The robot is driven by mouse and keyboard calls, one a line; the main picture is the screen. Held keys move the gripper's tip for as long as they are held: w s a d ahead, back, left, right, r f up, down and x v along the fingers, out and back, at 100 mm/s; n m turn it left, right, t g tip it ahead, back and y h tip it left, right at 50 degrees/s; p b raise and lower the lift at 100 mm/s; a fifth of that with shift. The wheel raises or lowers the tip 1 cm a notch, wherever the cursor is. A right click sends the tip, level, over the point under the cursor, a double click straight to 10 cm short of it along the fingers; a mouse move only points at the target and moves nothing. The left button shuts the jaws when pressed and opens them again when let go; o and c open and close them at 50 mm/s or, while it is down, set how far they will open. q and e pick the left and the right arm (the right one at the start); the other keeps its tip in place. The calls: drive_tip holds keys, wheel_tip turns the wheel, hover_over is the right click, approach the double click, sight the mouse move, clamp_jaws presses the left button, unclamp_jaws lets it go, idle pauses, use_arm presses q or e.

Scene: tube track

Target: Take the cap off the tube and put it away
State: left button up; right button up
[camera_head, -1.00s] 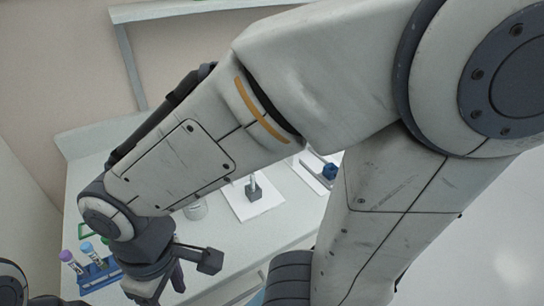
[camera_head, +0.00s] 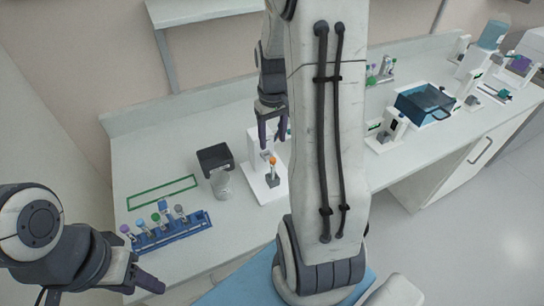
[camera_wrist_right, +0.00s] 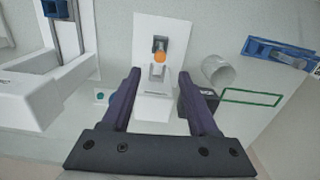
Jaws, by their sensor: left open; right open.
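A tube with an orange cap (camera_head: 272,160) stands upright in a small grey holder (camera_head: 272,180) on a white plate (camera_head: 258,190). In the right wrist view the orange cap (camera_wrist_right: 160,57) lies just beyond the fingertips, between their lines. My right gripper (camera_head: 271,143) is open and empty, pointing down close above and behind the tube; its two fingers (camera_wrist_right: 160,75) stand apart around empty space. My left gripper (camera_head: 143,284) is open at the lower left, in front of the blue rack and far from the tube.
A blue rack (camera_head: 170,238) holds several capped tubes at the left. A green outline (camera_head: 162,193) marks the table behind it. A dark box (camera_head: 214,157) and a clear beaker (camera_head: 220,184) stand left of the plate. A blue bin (camera_head: 424,103) stands at the right.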

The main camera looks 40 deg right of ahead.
sight(273, 159)
wheel_tip(273, 159, down, 2)
drive_tip(key=shift+f, duration=0.1)
drive_tip(key=shift+f+p, duration=0.5)
wheel_tip(273, 159, down, 4)
drive_tip(key=shift+s+r+p, duration=0.1)
drive_tip(key=shift+r+p, duration=0.15)
drive_tip(key=shift+p, duration=0.35)
drive_tip(key=shift+f, duration=0.45)
drive_tip(key=c, duration=0.9)
